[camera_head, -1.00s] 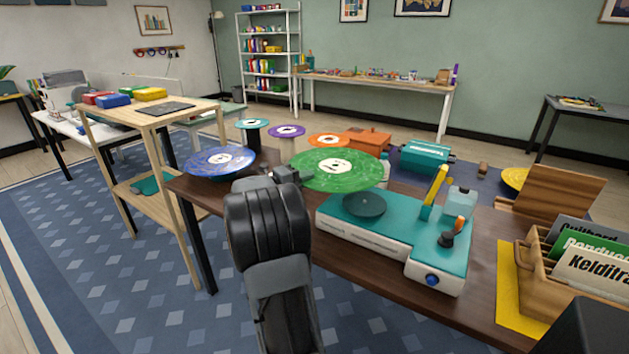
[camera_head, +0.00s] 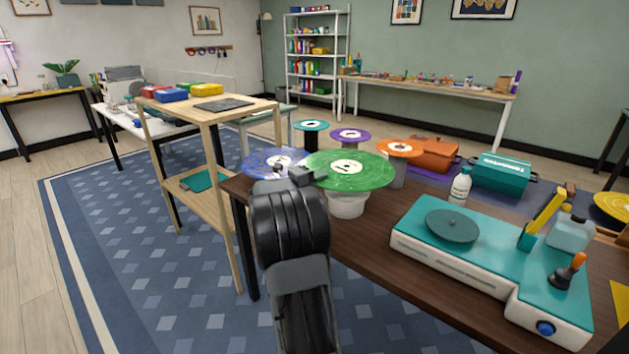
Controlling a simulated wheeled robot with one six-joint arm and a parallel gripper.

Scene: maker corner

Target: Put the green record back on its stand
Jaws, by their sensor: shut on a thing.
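The green record (camera_head: 365,172) is a large flat disc with a white centre label, held about level. My gripper (camera_head: 303,176) is shut on its left edge. Below the record in the picture is a short white round stand (camera_head: 347,207); the record hides its top, so I cannot tell whether they touch or are apart. The turntable (camera_head: 418,228) is teal and white, with a bare dark green platter, to the right on the dark table.
The blue record (camera_head: 259,162) is just left, partly behind my gripper. Teal (camera_head: 311,126), purple (camera_head: 350,135) and orange (camera_head: 400,148) records sit on stands behind. A white bottle (camera_head: 460,187) stands behind the turntable. A wooden shelf unit (camera_head: 205,116) is close on the left.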

